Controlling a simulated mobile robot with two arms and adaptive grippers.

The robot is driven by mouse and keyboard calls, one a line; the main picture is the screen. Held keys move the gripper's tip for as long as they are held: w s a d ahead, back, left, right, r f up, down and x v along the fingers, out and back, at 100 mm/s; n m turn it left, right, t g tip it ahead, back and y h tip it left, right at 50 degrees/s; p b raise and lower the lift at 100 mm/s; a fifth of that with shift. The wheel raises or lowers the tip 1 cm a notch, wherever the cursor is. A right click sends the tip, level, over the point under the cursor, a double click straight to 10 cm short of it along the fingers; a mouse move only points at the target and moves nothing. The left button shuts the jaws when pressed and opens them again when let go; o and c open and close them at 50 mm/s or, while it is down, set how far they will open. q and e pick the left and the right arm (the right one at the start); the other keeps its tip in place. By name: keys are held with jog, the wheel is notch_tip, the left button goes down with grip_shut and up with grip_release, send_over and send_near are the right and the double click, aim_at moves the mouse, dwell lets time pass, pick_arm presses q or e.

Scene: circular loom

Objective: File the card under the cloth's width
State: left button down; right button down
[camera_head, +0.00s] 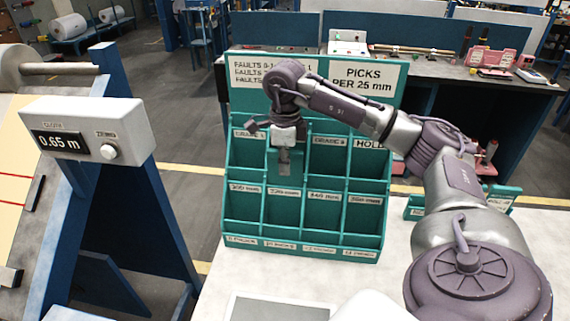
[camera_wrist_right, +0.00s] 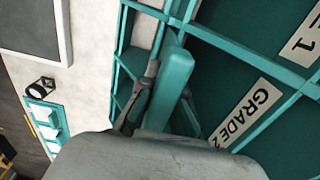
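The teal sorting rack (camera_head: 243,207) stands on the pale table, with labelled rows of pockets. My right gripper (camera_head: 284,170) points down at the rack's upper row, in front of the second pocket from the left. The cloth gauge (camera_head: 88,130) at left reads 0.65 m. My left gripper is not in view.
A board (camera_head: 362,76) on the rack reads PICKS PER 25 mm; fault text beside it is partly hidden by my arm. Row labels below are small. A flat panel (camera_head: 280,308) lies on the table's front. A smaller teal holder (camera_head: 500,200) is at right.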

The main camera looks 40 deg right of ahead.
jog(key=c, duration=1.2)
grip_release()
jog(key=shift+c, duration=0.2)
notch_tip(320, 180, up, 12)
jog(key=shift+f, duration=0.1)
